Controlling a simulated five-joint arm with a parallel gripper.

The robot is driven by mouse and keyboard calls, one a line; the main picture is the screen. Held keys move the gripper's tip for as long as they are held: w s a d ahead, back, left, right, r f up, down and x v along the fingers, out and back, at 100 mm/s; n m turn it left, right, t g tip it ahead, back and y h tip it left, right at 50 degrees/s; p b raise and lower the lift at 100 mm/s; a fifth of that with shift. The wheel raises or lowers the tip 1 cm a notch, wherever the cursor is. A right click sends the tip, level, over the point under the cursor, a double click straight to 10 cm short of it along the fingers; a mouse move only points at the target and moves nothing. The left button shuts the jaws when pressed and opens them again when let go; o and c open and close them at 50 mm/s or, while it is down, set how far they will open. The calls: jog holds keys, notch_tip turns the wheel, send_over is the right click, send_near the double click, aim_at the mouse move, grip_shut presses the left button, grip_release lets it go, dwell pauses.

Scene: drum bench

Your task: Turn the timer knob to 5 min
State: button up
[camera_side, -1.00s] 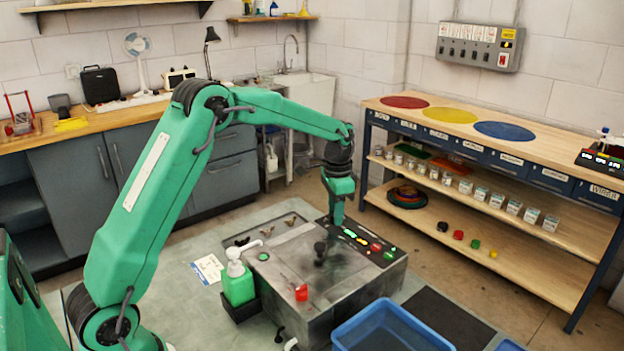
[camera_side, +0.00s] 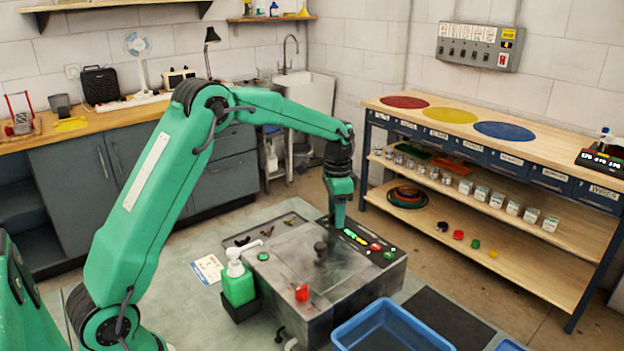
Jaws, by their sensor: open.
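My gripper (camera_side: 338,222) points straight down at the back edge of a grey metal drum bench unit (camera_side: 300,262), by the left end of its dark control panel (camera_side: 362,243). The fingers are small and dark here, and I cannot see a gap between them or whether they touch anything. The panel shows green and yellow marks and red and green buttons to the right of my gripper. I cannot make out the timer knob; it may be hidden behind my gripper. A black knob-like post (camera_side: 320,250) stands on the unit's top, and a red part (camera_side: 302,292) sits at its front.
A green pump bottle (camera_side: 238,284) stands left of the unit. A blue crate (camera_side: 392,330) is in front of it. A wooden shelf bench (camera_side: 480,125) stands to the right and a counter (camera_side: 90,130) lies behind. The air above the unit's front is clear.

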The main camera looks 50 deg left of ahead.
jog(key=shift+r, duration=0.15)
jog(key=shift+r, duration=3.75)
jog(key=s+d+r+n+t, duration=0.1)
jog(key=s+d+r, duration=0.1)
jog(key=s+r, duration=0.35)
jog(key=s+d+r+n+t, duration=0.2)
jog(key=s+d+r, duration=0.1)
jog(key=s, duration=0.6)
jog(key=s+d+f+n+t, duration=0.1)
jog(key=s+f, duration=0.1)
jog(key=s, duration=0.6)
jog(key=s+d+f+n+t, duration=0.1)
jog(key=s+f, duration=0.1)
jog(key=s, duration=0.6)
jog(key=shift+d+n+t, duration=0.15)
jog(key=shift+n+t, duration=0.15)
